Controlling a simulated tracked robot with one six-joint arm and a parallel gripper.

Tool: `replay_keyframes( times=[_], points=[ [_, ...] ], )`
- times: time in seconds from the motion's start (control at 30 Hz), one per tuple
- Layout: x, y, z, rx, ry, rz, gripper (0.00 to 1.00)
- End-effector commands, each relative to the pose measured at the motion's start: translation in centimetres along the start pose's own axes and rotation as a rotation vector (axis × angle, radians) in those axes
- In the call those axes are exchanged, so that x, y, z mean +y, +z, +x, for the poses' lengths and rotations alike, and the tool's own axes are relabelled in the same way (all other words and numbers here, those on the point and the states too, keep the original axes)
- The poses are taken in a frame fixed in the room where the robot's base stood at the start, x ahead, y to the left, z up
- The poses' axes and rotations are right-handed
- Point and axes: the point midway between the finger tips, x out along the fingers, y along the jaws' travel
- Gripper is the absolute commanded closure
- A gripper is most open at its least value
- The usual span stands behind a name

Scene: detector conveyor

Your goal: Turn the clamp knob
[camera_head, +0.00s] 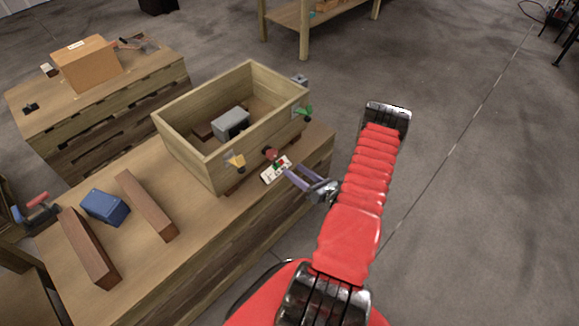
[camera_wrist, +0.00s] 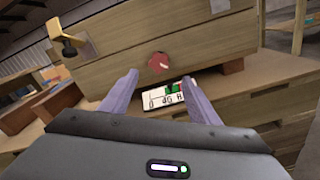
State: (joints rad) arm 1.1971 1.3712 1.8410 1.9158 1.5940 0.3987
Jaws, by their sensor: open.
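A red knob (camera_head: 270,153) sits on the front wall of a wooden box. In the wrist view the red knob (camera_wrist: 157,62) shows round and lobed, just beyond and between my fingertips. I take it for the clamp knob, though no clamp shows clearly. My gripper (camera_head: 296,172) is open, with two purple-grey fingers reaching toward the box front. In the wrist view my gripper (camera_wrist: 160,79) has a clear gap between its fingers, apart from the knob and holding nothing.
The open wooden box (camera_head: 185,140) holds a grey block (camera_head: 231,122). A yellow fitting (camera_head: 235,161) and a green fitting (camera_head: 303,112) stick out from its walls. A white card (camera_wrist: 165,98) with green marks lies below the knob. A blue box (camera_head: 105,207) lies further left.

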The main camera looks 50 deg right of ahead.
Motion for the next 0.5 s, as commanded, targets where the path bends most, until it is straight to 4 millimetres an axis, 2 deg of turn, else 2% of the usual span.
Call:
replay_keyframes(
  times=[0.1, 0.23, 0.5],
  points=[
    [-0.1, 0.0, -1.7, -0.001, -0.003, 0.001, 0.44],
    [-0.1, 0.0, -2.9, -0.001, -0.002, 0.001, 0.44],
    [0.0, 0.0, -3.4, 0.000, 0.000, 0.000, 0.44]
  ],
)
